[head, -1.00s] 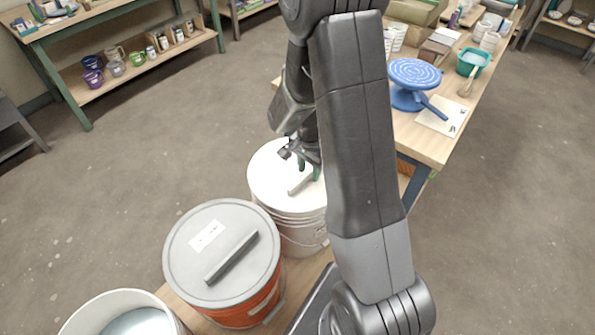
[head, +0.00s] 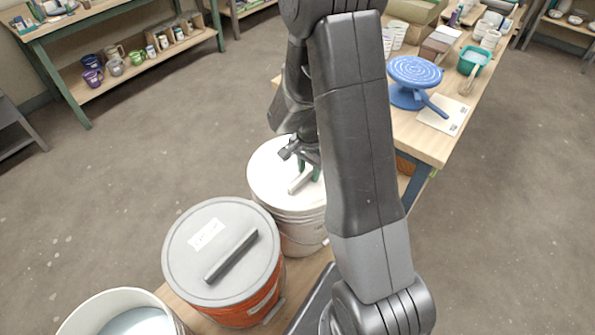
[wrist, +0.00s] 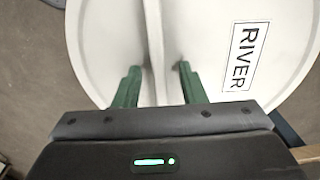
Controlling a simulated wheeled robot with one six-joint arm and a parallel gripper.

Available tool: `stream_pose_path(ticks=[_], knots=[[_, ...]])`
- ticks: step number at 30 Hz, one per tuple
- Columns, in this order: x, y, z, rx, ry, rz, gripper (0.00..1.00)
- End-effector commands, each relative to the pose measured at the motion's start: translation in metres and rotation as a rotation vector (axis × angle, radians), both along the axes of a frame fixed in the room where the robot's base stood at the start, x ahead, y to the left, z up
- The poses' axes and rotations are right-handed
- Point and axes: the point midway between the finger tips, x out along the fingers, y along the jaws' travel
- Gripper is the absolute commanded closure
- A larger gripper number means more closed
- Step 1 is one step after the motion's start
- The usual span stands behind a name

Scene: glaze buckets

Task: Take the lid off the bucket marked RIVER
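The RIVER bucket (head: 300,228) is white and stands with its white lid (head: 266,172) on. In the wrist view the lid (wrist: 105,40) fills the picture, with the RIVER label (wrist: 242,57) to the right of its raised bar handle (wrist: 153,30). My gripper (wrist: 158,68) is open, one green finger on each side of the handle with a gap to both. In the head view my gripper (head: 309,171) is over the lid at the far end of the handle (head: 299,183). My arm hides the lid's right part.
An orange bucket (head: 262,301) with a grey, bar-handled lid (head: 190,262) stands close by at the lower left. A worktable (head: 428,147) with a blue turntable (head: 415,72) stands at the right.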

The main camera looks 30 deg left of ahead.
Motion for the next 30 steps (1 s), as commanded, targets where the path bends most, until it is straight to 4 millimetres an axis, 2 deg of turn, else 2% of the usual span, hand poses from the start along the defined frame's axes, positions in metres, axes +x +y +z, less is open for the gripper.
stream_pose_path(ticks=[5,9,11,23,26,30], knots=[[0.000,0.000,0.000,0.000,0.000,0.000,0.63],[0.000,0.000,0.000,0.000,0.000,0.000,0.90],[0.000,0.000,0.000,0.000,0.000,0.000,1.00],[0.000,0.000,0.005,0.001,0.000,0.000,1.00],[0.001,0.001,0.013,0.004,-0.003,0.000,1.00],[0.001,0.001,0.036,0.005,-0.004,0.000,1.00]])
